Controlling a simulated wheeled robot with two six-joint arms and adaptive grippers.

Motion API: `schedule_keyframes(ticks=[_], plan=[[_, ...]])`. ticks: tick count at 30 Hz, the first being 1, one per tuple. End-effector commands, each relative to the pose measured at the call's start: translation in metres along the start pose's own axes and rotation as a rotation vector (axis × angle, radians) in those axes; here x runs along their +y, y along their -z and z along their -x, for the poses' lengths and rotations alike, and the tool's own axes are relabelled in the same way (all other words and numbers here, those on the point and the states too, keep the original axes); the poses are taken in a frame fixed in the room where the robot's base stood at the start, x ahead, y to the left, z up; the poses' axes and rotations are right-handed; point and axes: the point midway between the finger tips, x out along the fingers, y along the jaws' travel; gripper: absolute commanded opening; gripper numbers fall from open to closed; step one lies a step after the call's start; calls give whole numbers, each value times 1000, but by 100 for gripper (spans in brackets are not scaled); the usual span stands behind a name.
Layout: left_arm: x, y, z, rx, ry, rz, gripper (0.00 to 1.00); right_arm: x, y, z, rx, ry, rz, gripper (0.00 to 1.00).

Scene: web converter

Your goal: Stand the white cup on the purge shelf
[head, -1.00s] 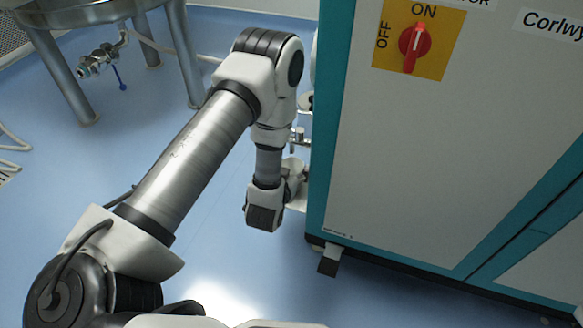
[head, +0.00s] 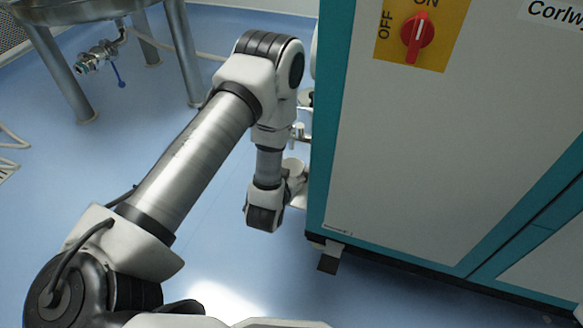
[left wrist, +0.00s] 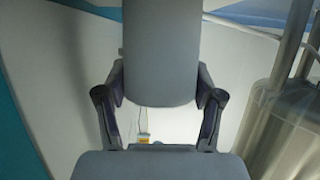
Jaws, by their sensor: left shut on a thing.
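My left gripper (left wrist: 160,82) has a finger on each side of a large, smooth, grey-looking body with a rounded lower edge. I take this body to be the white cup (left wrist: 160,45) in shade; its top runs out of the left wrist view. In the head view my left arm reaches to the left side of the cabinet. Its wrist hides the fingers and most of what they hold. A small pale ledge that may be the purge shelf (head: 300,203) shows in part beside the cabinet; I cannot be sure. My right gripper is not in view.
A tall teal-edged cabinet (head: 400,150) with a red rotary switch (head: 417,38) stands close on the right of my left arm. A metal tank on legs (head: 70,25) stands at the far left. The blue floor (head: 130,165) between them is clear.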

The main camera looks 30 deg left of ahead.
Motion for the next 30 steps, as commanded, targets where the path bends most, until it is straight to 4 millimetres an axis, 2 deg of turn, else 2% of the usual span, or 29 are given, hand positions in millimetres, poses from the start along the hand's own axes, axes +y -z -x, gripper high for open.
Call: schedule_keyframes(ticks=[1, 2, 4, 14, 19, 28, 29, 30], plan=[[0, -2, 0, 0, 0, 0, 38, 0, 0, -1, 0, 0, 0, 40], [0, -2, 0, 0, 0, 0, 71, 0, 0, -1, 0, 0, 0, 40], [0, -1, 0, 0, 0, 0, 95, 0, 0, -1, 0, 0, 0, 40], [0, -1, 0, 0, 0, 0, 96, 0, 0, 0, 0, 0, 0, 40], [0, 14, 5, 1, 0, 1, 96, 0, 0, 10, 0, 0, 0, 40], [0, 85, 31, 0, 0, 0, 96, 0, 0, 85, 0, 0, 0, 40], [-2, 85, 32, -2, 4, 1, 96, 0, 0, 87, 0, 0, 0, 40], [-13, 66, 28, -5, 28, 10, 96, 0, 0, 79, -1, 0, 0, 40]])
